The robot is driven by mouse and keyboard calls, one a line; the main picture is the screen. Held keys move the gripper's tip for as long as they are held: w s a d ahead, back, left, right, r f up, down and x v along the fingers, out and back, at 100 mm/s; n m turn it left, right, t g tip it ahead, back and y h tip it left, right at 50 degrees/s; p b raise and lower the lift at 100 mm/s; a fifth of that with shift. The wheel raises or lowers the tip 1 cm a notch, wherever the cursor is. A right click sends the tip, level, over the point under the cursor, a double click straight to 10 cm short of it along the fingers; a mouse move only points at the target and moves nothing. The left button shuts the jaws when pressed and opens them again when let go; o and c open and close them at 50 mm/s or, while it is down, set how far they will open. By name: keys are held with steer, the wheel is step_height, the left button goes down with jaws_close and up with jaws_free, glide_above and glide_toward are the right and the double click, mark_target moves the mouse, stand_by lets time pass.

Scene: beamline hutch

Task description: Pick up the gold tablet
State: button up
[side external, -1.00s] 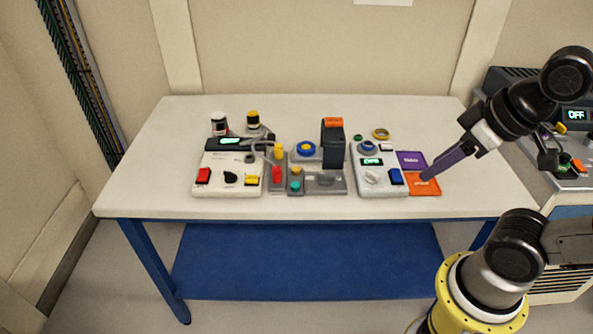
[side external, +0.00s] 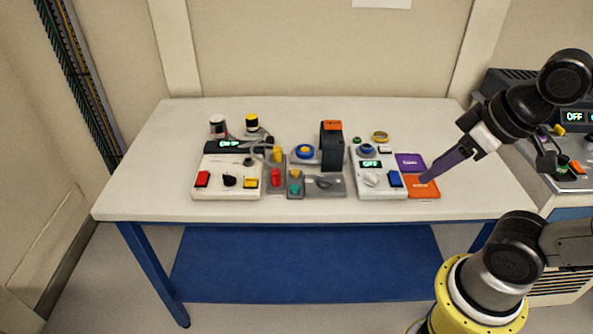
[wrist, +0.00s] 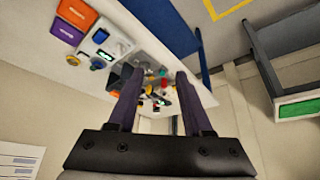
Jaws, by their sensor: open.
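The gold tablet (side external: 380,136) looks like a small round gold piece lying flat on the table behind the right-hand white control box, in the side view.
The right-hand control box (side external: 371,181) stands left of the orange pad (side external: 423,188) and purple pad (side external: 411,162). A tall dark block (side external: 332,148) with an orange top stands further left. Another white box (side external: 229,178) is at left.

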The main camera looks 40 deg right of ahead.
stand_by(0.3)
steer(key=shift+c, duration=1)
